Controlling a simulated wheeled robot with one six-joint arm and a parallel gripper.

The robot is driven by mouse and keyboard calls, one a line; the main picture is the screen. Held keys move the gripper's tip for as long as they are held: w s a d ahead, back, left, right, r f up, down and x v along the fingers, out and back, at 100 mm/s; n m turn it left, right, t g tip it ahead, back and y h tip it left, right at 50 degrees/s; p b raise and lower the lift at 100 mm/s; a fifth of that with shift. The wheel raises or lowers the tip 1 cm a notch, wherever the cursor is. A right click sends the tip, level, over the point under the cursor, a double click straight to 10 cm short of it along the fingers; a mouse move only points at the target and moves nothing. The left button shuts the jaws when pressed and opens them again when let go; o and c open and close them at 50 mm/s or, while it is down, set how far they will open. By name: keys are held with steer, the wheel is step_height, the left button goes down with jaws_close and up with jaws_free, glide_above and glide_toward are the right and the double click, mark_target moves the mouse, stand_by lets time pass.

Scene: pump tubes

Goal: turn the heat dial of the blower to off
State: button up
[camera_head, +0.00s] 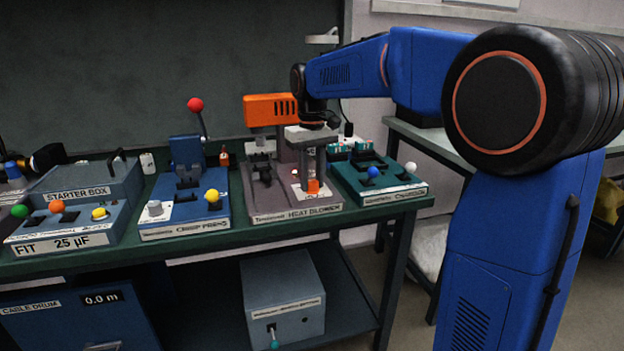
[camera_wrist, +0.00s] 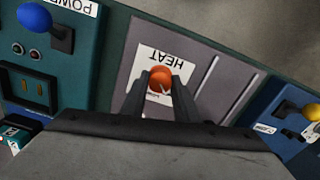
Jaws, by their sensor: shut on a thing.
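The heat blower (camera_head: 285,213) is a grey unit with an orange top (camera_head: 268,109), standing on the green bench. Its orange heat dial (camera_head: 313,186) is at the front right of its base. In the wrist view the orange dial (camera_wrist: 161,79) sits on a white plate marked HEAT, with a pale pointer mark on it. My gripper (camera_head: 312,180) points down over the dial. In the wrist view my gripper (camera_wrist: 162,82) has its two dark fingers shut on the dial, one on each side. The pointer's exact setting is too small to read.
A teal unit with a blue knob (camera_head: 373,172) stands close on the right. The blue crimp press (camera_head: 186,208) with a yellow knob stands on the left. The starter box (camera_head: 80,194) is further left. A grey box (camera_head: 284,294) sits on the lower shelf.

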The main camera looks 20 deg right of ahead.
mark_target(312, 181)
stand_by(0.4)
steer(key=o, duration=1.1)
steer(key=shift+c, duration=0.2)
step_height(312, 181, up, 17)
steer(key=shift+r, duration=0.2)
steer(key=s+d+f+m+t, duration=0.1)
steer(key=s+d+f, duration=0.1)
steer(key=s+f, duration=0.5)
steer(key=s+d+f+t, duration=0.1)
steer(key=s+d+f, duration=0.2)
steer(key=s, duration=0.8)
steer(key=s+d+f+m+t, duration=0.1)
steer(key=s+d+f+t, duration=0.1)
steer(key=s+f, duration=1.3)
step_height(312, 181, down, 3)
steer(key=shift+s+f+t, duration=0.15)
steer(key=shift+s+t, duration=0.25)
